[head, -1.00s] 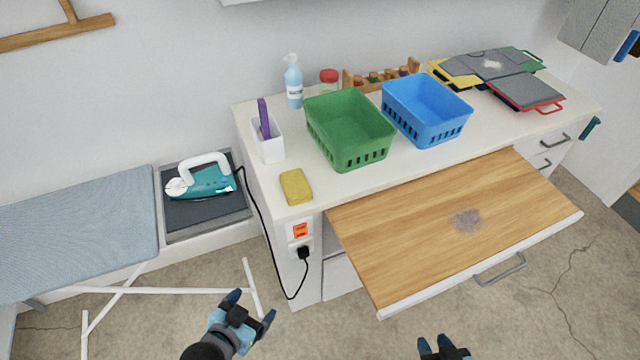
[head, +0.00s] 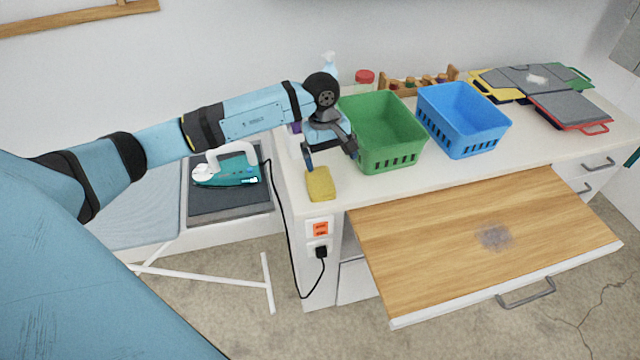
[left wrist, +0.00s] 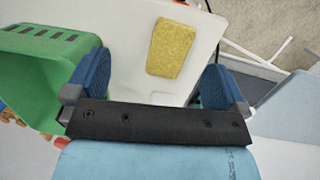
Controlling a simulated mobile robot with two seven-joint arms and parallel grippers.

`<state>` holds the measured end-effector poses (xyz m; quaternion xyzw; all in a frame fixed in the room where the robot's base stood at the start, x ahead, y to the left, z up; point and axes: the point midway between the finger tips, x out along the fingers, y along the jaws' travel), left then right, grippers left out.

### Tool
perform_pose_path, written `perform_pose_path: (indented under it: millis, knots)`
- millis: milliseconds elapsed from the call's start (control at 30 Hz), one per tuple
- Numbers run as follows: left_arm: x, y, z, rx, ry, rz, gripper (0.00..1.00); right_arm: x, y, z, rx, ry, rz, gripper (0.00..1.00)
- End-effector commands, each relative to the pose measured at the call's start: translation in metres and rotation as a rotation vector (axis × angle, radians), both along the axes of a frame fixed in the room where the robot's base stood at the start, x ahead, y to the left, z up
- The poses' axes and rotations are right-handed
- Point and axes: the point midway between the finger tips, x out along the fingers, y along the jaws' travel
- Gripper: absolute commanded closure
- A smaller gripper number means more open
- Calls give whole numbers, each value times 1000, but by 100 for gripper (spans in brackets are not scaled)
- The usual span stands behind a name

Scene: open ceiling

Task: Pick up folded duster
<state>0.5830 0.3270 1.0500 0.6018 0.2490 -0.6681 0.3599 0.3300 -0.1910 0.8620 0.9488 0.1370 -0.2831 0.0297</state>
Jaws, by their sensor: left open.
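The folded duster (head: 320,184) is a small yellow block-shaped cloth lying flat on the white counter near its left front corner. It also shows in the left wrist view (left wrist: 173,48), framed between the fingers and beyond their tips. My left gripper (head: 331,160) is above the counter, just behind the duster in the head view. It is open and empty, its blue fingers (left wrist: 155,80) set wide apart. It does not appear to touch the duster. My right gripper is not in view.
A green basket (head: 390,162) stands close to the right of my left gripper, with a blue basket (head: 462,148) beyond. A pulled-out wooden board (head: 430,255) juts out at the front. An iron (head: 235,176) sits left of the counter, its black cord hanging by the corner.

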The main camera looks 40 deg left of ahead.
Motion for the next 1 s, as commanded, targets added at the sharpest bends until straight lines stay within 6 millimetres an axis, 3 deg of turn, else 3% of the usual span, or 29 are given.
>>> perform_pose_path:
  millis: [33, 100, 200, 533, 833, 1000]
  knots:
    - [7, 18, 8, 74, -14, -23, 0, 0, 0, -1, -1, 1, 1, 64]
    - [11, 34, 15, 142, -19, -46, 0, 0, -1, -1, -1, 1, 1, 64]
    - [13, 44, 12, 183, -19, -59, 0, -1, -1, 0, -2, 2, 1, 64]
    - [13, 43, -49, 182, -19, -58, 0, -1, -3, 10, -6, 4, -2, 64]
    - [13, 42, -74, 180, -18, -59, 0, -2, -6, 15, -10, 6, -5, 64]
    - [15, 40, -100, 179, -16, -58, 0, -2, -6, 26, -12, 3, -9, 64]
